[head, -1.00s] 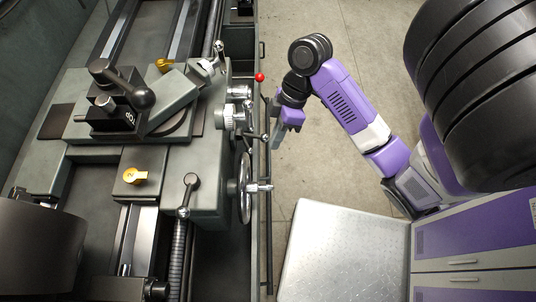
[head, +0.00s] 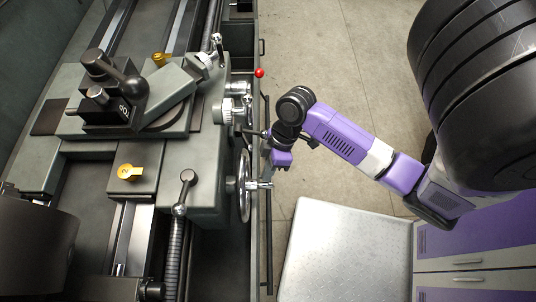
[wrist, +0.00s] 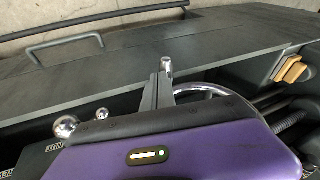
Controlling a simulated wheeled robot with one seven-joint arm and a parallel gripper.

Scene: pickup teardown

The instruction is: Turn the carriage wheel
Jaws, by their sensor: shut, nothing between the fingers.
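The carriage wheel (head: 245,188) is a silver handwheel seen nearly edge-on on the right side of the grey lathe carriage in the head view. Its handle (head: 262,185) sticks out to the right. My gripper (head: 268,172) is at the handle, pointing down, with its fingers partly hidden by the wrist. In the wrist view, my gripper's fingers (wrist: 158,92) are shut with nothing between them, beside the silver handle tip (wrist: 166,63). Part of the wheel's curved rim (wrist: 208,90) shows behind my purple wrist housing. I cannot tell whether the fingers touch the handle.
Levers and a dial (head: 226,110) project from the carriage above the wheel, near a red knob (head: 259,73). A long dark rail (head: 268,240) runs along the lathe's edge. A light metal tabletop (head: 345,255) stands at lower right. Open floor (head: 370,60) lies to the right.

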